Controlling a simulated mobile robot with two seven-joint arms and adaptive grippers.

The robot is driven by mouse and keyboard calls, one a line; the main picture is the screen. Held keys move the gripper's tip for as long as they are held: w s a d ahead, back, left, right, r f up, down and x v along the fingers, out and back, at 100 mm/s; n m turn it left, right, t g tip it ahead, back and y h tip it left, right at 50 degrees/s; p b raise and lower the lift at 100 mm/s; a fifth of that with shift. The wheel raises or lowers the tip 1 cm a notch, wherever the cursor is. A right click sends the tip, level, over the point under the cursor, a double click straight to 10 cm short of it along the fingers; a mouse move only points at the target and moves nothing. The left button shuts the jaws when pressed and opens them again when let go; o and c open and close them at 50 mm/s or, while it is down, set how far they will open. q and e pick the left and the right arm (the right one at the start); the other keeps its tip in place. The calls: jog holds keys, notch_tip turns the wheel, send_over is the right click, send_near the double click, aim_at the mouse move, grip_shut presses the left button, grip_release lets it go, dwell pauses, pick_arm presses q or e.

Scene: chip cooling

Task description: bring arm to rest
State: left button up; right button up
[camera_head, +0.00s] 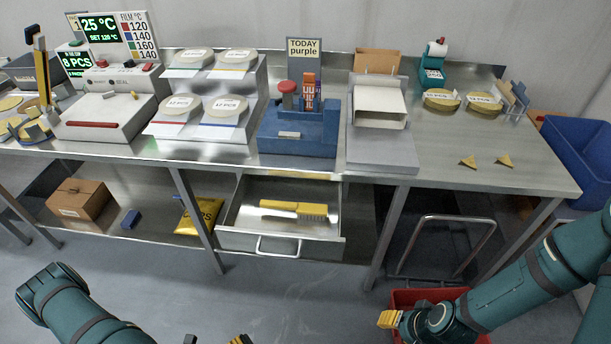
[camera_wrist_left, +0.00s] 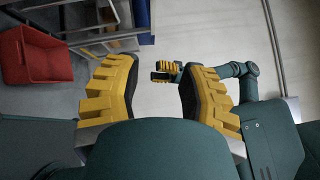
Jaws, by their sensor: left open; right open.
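My left arm shows at the lower left of the head view, with only the fingertips of my left gripper (camera_head: 216,340) at the bottom edge. In the left wrist view, the yellow-padded fingers of my left gripper (camera_wrist_left: 158,90) are wide apart with nothing held between them. My right arm comes in from the right, and my right gripper (camera_head: 389,319) is low in front of the bench, over the near side of a red bin. My right gripper (camera_wrist_left: 164,72) also shows in the left wrist view, its yellow fingers apart and empty. Both grippers are clear of the bench.
The steel bench (camera_head: 470,185) spans the view, with machines and discs on top. An open drawer (camera_head: 278,247) holding a yellow-handled brush juts out. A red bin (camera_head: 425,296) stands on the floor near my right gripper. A blue bin (camera_head: 580,150) is at the right. The front-left floor is clear.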

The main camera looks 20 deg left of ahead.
pick_arm(q)
jog(key=s+d+f+m+g, duration=0.1)
jog(key=d+m+g, duration=0.3)
jog(key=m+g, duration=0.85)
jog(key=s+d+f+m+g, duration=0.1)
jog(key=d+m+g, duration=0.4)
jog(key=m+g, duration=0.7)
jog(key=w+d+r+m+t+y, duration=0.2)
jog(key=w+m+t, duration=0.3)
jog(key=w+m, duration=0.3)
jog(key=w+d+r+m+t+y, duration=0.1)
jog(key=w+m+t+y, duration=0.3)
jog(key=w+m, duration=0.4)
jog(key=shift+w+d+r+m+t+y, duration=0.25)
jog(key=shift+d+r+m+t+y, duration=0.35)
jog(key=shift+m, duration=0.65)
